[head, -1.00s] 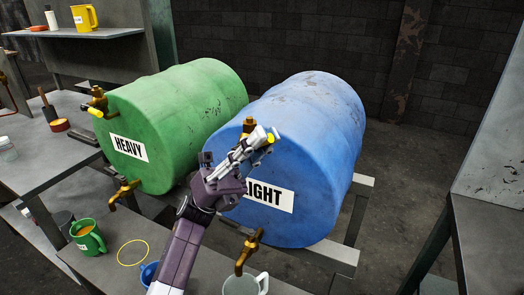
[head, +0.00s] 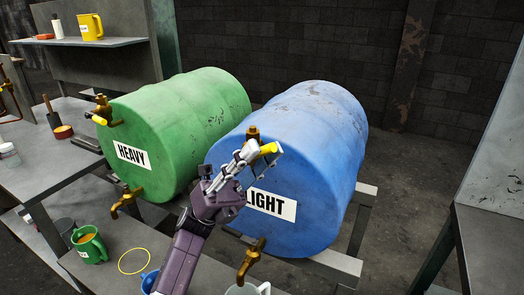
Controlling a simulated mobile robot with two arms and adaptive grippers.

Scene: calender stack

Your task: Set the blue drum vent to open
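The blue drum (head: 318,135), labelled LIGHT, lies on its side on a rack. Contact with the handle is hard to tell. The gripper and arm hide part of the drum face and label. My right gripper is not in view.
A green drum (head: 185,125), labelled HEAVY, lies to the left with its own yellow-handled vent (head: 98,119). Brass taps (head: 252,260) stick out below the drums. A green mug (head: 90,245), a blue mug (head: 149,281) and a pale mug (head: 246,290) stand in front.

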